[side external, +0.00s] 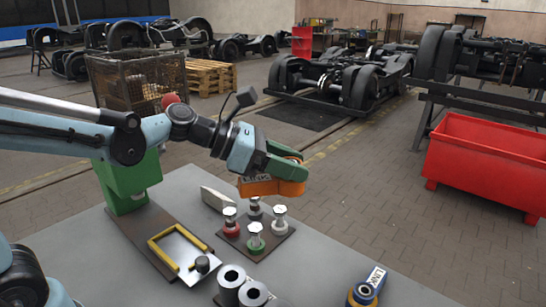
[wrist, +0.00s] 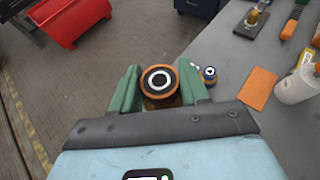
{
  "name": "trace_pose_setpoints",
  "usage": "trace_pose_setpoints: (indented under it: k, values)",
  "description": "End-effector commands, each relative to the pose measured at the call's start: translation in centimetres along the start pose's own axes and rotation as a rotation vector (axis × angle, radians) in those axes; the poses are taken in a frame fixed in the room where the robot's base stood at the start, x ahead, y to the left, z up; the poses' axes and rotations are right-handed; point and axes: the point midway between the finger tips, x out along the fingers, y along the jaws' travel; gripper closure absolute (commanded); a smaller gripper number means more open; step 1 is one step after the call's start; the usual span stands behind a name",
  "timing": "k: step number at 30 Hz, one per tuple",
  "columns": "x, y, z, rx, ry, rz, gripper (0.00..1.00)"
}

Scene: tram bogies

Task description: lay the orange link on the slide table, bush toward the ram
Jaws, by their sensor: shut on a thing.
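My gripper (side external: 283,160) has green fingers shut on the orange link (side external: 272,187), holding it in the air above the bench, beyond the pin plate. In the wrist view the link (wrist: 148,100) sits between the two fingers (wrist: 159,70), its round bush end with a pale ring facing the camera. The slide table (side external: 182,252), a flat plate with yellow edge strips and a dark knob, lies on the bench in front of the green press body (side external: 128,182), at left. The link is well to the right of it, apart from it.
A dark plate (side external: 262,249) holds several upright pins with coloured collars. A grey wedge (side external: 216,198) lies behind it. In the wrist view, an orange sheet (wrist: 258,88) lies on the bench.

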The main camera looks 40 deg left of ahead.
Motion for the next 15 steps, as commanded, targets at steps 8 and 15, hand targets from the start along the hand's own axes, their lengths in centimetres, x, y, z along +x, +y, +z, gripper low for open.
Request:
trace_pose_setpoints:
  k: [8, 15]
  values:
    - [5.9, -7.1, -2.8, 0.124, -0.007, -0.285, 1.0]
    - [8.2, -12.2, -5.3, 0.207, -0.023, -0.465, 1.0]
